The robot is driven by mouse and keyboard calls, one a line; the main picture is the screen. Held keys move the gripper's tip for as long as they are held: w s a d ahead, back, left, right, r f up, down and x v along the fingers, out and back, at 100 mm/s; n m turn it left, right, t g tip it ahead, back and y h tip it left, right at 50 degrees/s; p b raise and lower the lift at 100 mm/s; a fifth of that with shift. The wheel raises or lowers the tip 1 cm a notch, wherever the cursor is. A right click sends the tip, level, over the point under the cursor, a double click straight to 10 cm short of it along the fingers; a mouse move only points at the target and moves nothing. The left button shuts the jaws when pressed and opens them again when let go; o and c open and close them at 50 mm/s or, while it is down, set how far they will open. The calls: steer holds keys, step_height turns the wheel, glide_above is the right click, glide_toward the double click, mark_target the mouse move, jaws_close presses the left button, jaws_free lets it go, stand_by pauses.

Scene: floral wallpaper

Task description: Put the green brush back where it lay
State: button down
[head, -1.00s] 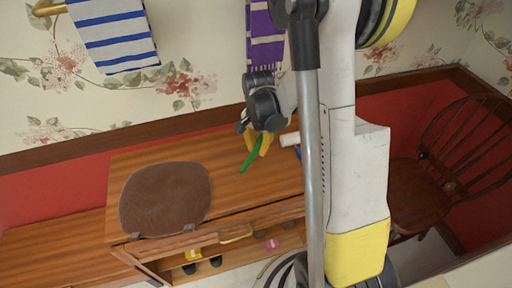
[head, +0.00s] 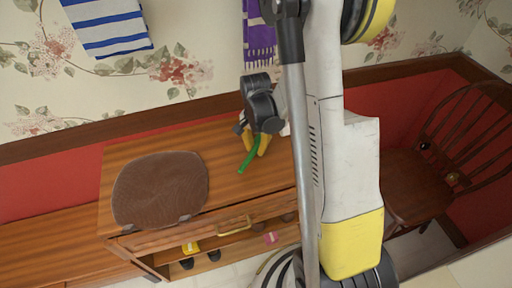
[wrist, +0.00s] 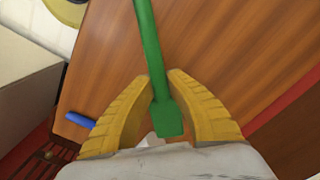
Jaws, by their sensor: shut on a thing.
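The green brush (head: 248,159) is in my gripper (head: 258,146), over the wooden cabinet top (head: 228,180). In the wrist view, the yellow fingers of my gripper (wrist: 160,80) close around the lower part of the brush (wrist: 150,40). Its wide end sits between the fingers, and its long thin part runs up out of the picture. In the head view its free end points down and left towards the cabinet front. I cannot tell whether that end touches the wood.
A brown round-cornered mat (head: 160,190) lies left on the cabinet top. A blue object (wrist: 80,119) shows left of my gripper in the wrist view. Below are a drawer handle (head: 233,226) and a shelf with small items. A wooden chair (head: 410,188) stands right. Bare wood lies between mat and brush.

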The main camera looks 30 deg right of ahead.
steer(key=shift+f+b, duration=0.5)
steer(key=shift+f, duration=0.05)
steer(key=c, duration=1.4)
jaws_free()
steer(key=shift+o, duration=0.2)
step_height(320, 180, up, 12)
steer(key=shift+r, duration=0.1)
